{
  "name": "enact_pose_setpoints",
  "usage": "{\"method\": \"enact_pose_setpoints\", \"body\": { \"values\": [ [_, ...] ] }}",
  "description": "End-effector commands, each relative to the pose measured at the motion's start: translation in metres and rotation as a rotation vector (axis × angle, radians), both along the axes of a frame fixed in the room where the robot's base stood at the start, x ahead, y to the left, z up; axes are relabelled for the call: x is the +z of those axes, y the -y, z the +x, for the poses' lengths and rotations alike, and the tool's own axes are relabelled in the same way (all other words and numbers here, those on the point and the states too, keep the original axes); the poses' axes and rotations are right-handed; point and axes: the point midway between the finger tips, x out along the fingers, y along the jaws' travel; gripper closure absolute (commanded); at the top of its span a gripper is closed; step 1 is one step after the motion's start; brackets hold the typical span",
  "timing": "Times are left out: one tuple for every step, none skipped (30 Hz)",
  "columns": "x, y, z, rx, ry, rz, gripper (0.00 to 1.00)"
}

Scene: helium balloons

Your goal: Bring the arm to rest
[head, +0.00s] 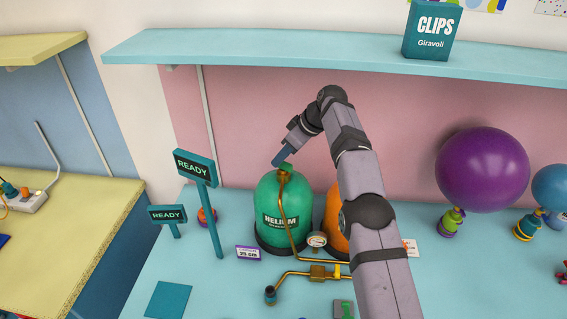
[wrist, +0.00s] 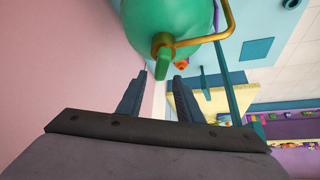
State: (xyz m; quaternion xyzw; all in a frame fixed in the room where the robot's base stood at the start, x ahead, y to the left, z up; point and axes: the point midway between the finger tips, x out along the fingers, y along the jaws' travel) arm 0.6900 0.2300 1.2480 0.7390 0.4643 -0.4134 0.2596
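My arm hides part of an orange tank (head: 333,232).
A purple balloon (head: 482,170) and a blue balloon (head: 552,186) stand on weights at the right. Two READY signs (head: 194,168) stand left of the tank. A brass pipe (head: 300,274) with a gauge (head: 317,240) runs in front. A shelf (head: 300,57) with a clips box (head: 431,30) overhangs behind.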

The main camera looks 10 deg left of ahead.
Motion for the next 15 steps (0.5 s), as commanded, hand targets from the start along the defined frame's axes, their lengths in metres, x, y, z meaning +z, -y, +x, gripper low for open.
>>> {"method": "enact_pose_setpoints", "body": {
  "values": [
    [0.0,0.0,0.0,0.0,0.0,-0.001,0.67],
    [0.0,0.0,0.0,0.0,0.0,-0.001,0.67],
    [0.0,0.0,0.0,0.0,0.0,0.0,0.67],
    [0.0,0.0,0.0,0.0,0.0,0.0,0.67],
    [0.0,0.0,0.0,0.0,0.0,0.0,0.67],
    [0.0,0.0,0.0,0.0,0.0,0.0,0.67],
    [0.0,0.0,0.0,0.0,0.0,0.0,0.67],
    [0.0,0.0,0.0,0.0,0.0,0.0,0.67],
    [0.0,0.0,0.0,0.0,0.0,0.0,0.67],
    [0.0,0.0,0.0,0.0,0.0,0.0,0.67],
    [0.0,0.0,0.0,0.0,0.0,0.0,0.67],
    [0.0,0.003,0.0,0.002,-0.002,-0.001,0.67],
    [-0.001,0.005,-0.001,0.005,-0.004,-0.002,0.67],
    [-0.001,0.008,-0.002,0.009,-0.008,-0.004,0.67],
    [-0.001,0.013,-0.004,0.016,-0.013,-0.006,0.67]
  ]
}}
